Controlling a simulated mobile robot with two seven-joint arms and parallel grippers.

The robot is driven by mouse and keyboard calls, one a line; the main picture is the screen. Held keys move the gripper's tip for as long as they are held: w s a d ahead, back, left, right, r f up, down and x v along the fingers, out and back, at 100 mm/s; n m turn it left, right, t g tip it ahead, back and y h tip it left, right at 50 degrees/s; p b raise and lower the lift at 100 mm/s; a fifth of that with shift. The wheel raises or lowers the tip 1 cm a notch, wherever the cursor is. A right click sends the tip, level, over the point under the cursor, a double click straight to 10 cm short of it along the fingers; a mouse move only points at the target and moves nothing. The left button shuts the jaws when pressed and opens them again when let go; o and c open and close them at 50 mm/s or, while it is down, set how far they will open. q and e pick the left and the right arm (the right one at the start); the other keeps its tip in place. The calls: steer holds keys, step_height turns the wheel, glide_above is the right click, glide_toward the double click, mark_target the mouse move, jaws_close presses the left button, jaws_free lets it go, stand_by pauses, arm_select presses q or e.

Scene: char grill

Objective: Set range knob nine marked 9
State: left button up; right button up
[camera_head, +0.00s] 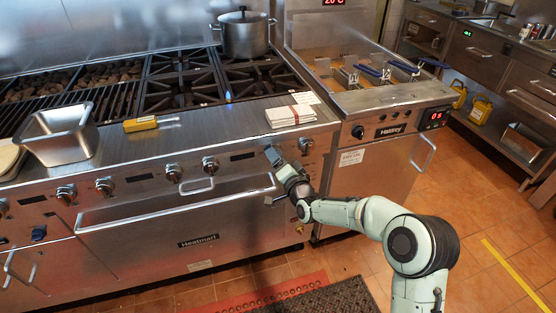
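The range front (140,200) carries a row of round metal knobs. From left to right they include knobs at the far left, a pair near the left (66,193), a middle pair (173,174) and one at the right end (305,145). The number labels are too small to read, so I cannot tell which knob is marked 9. My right gripper (271,177) is in front of the panel's right part, by the oven handle's right end, with its fingers spread apart and nothing seen between them. It covers part of the panel just left of the right-end knob. My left gripper is out of view.
The long oven handle (175,205) juts out below the knobs. A folded white towel (290,116), a yellow-handled tool (141,124) and a metal pan (60,135) lie on the front ledge. A pot (244,34) stands behind. The fryer (385,120) adjoins on the right.

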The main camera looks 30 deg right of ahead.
steer(key=c, duration=1)
steer(key=shift+c, duration=0.2)
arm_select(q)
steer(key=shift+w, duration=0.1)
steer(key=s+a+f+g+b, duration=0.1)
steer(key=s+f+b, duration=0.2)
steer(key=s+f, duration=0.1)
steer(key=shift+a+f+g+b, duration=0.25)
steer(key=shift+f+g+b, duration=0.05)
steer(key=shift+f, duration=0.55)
arm_select(e)
steer(key=shift+n+g+h, duration=0.3)
steer(key=shift+n+g, duration=0.3)
steer(key=shift+n, duration=3.6)
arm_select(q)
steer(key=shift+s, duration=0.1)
